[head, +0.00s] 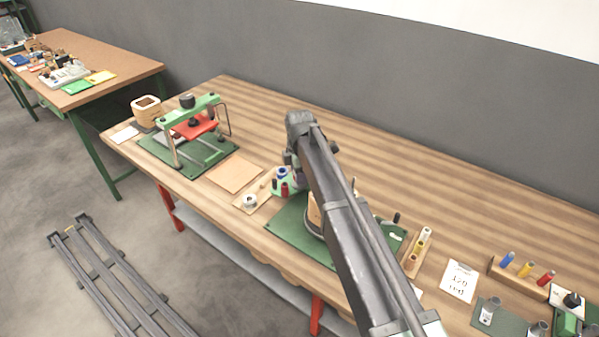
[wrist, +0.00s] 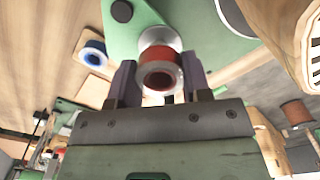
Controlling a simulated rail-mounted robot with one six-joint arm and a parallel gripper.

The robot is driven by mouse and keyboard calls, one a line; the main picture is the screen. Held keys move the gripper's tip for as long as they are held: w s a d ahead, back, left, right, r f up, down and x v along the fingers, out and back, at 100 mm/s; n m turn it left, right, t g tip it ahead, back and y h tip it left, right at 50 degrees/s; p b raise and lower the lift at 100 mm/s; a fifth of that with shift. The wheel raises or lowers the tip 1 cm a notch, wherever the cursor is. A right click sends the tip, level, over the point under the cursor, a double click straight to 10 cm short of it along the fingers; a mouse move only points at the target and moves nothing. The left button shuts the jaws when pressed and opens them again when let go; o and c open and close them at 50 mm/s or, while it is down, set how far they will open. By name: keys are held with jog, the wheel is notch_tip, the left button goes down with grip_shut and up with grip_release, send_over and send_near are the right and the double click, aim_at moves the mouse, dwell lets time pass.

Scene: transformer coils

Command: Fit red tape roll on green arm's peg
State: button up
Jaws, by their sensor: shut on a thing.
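In the wrist view my gripper (wrist: 160,78) is shut on the red tape roll (wrist: 160,73), with a dark finger on each side of it. The roll's open bore faces the camera. Just beyond it is a pale round flange (wrist: 159,38) on the green arm (wrist: 124,32). The roll overlaps this flange in the picture, and I cannot tell whether they touch. The peg is not clearly visible. In the head view my own arm hides most of the gripper. A small red piece (head: 284,188) shows beside the arm, by a green part.
A blue tape roll (wrist: 94,55) sits on a wooden board to the left in the wrist view. In the head view, a white-rimmed roll (head: 250,200) is on a wooden holder, and a green-and-red press (head: 188,122) stands at left. The bench's back right (head: 430,165) is clear.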

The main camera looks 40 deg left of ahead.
jog(key=shift+f+b, duration=0.4)
jog(key=shift+f, duration=0.1)
jog(key=shift+f, duration=0.15)
jog(key=shift+f+b, duration=0.4)
jog(key=shift+b, duration=0.15)
jog(key=o, duration=1.4)
jog(key=shift+c, duration=0.2)
notch_tip(320, 180, up, 5)
jog(key=p, duration=0.5)
jog(key=shift+r, duration=0.15)
